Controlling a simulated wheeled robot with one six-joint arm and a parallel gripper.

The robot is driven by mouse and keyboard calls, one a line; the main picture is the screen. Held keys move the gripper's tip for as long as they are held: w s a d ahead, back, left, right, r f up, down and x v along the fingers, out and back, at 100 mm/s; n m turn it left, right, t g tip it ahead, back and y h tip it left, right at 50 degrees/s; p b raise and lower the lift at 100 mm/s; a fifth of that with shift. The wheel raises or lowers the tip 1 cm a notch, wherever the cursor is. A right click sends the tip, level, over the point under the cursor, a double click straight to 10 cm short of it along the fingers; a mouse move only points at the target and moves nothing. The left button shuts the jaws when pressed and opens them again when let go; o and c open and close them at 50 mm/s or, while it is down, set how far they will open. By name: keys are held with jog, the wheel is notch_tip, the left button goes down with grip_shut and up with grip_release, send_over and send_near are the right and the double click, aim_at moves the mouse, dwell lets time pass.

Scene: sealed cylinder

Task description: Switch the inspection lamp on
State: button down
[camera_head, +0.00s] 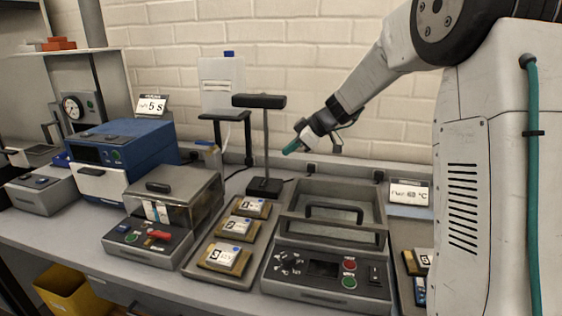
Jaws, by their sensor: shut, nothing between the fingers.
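The inspection lamp (266,140) is a dark stand with a thin upright post, a square black base and a short horizontal black head. It stands behind the tray of labelled packs, near the wall. No glow shows under its head, and I cannot make out a switch on it. My gripper (289,150), with teal fingertips, is shut and empty. In the picture it is just right of the lamp's post, below head height and well above the base. It appears apart from the lamp, though depth is hard to judge.
A tray (196,268) of labelled packs lies in front of the lamp. A grey machine with a handled lid (335,215) stands to the right, a clear-covered machine (165,210) to the left. A blue box (122,142) stands farther left. A brick wall closes the back.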

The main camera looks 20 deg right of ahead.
send_over(263, 183)
jog(key=d, duration=0.3)
jog(key=f, duration=0.4)
jog(key=s+f, duration=0.1)
jog(key=f, duration=0.1)
jog(key=shift+a, duration=0.1)
jog(key=f, duration=0.2)
jog(key=shift+w+f, duration=0.25)
jog(key=shift+f, duration=0.1)
jog(key=shift+w+f, duration=0.15)
jog(key=shift+f, duration=0.65)
